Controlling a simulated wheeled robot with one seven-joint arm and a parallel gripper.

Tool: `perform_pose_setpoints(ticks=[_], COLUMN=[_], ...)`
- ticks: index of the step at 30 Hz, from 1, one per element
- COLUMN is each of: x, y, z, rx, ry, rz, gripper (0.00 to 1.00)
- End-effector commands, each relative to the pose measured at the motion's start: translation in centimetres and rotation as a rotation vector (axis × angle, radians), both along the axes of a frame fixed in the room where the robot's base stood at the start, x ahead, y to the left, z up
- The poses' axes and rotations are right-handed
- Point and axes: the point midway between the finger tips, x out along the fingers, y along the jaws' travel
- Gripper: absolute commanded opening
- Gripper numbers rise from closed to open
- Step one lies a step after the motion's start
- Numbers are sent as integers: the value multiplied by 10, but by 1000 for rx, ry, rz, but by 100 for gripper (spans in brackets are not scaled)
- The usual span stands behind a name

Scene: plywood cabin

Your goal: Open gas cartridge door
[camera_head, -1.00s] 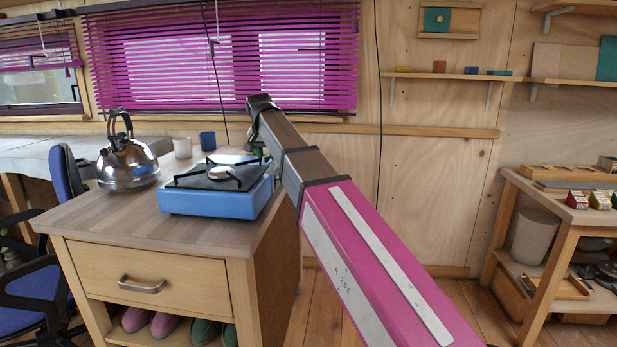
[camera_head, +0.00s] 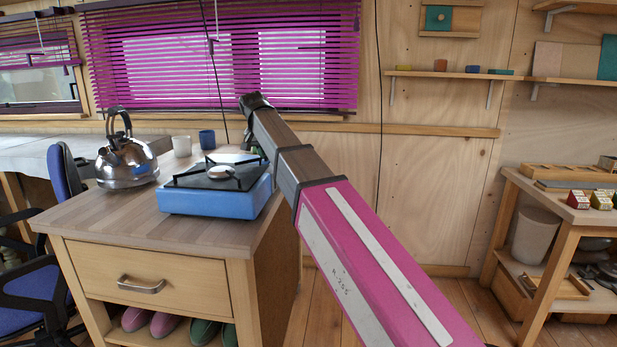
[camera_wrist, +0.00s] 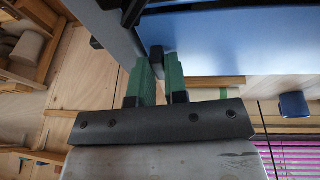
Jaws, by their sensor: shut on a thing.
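The blue camping stove (camera_head: 215,195) stands on the wooden cabinet top, with a black pan support and a pale burner on it. My arm reaches to the stove's back right side, where it largely hides my gripper in the head view. In the wrist view, my gripper (camera_wrist: 158,72) has green fingers closed on a small dark part (camera_wrist: 157,58) at the edge of the blue stove body (camera_wrist: 225,40). A grey-blue panel (camera_wrist: 112,28) lies just left of that edge. I cannot tell whether it is the cartridge door or how far the door is open.
A steel kettle (camera_head: 126,160) stands left of the stove. A white mug (camera_head: 181,146) and a blue mug (camera_head: 207,139) stand behind it. The cabinet top (camera_head: 110,215) is clear in front. A workbench (camera_head: 560,200) stands at the right.

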Motion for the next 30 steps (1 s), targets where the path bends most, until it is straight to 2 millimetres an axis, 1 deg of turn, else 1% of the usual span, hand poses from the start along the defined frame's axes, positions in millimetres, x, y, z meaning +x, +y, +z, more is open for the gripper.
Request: perform_pose_setpoints(ticks=[1,18,30], x=[-1,5,5], y=[5,16,16], z=[4,40,43], rx=[-5,-145,-160], ry=[9,20,20], rz=[7,13,12], gripper=[0,0,0])
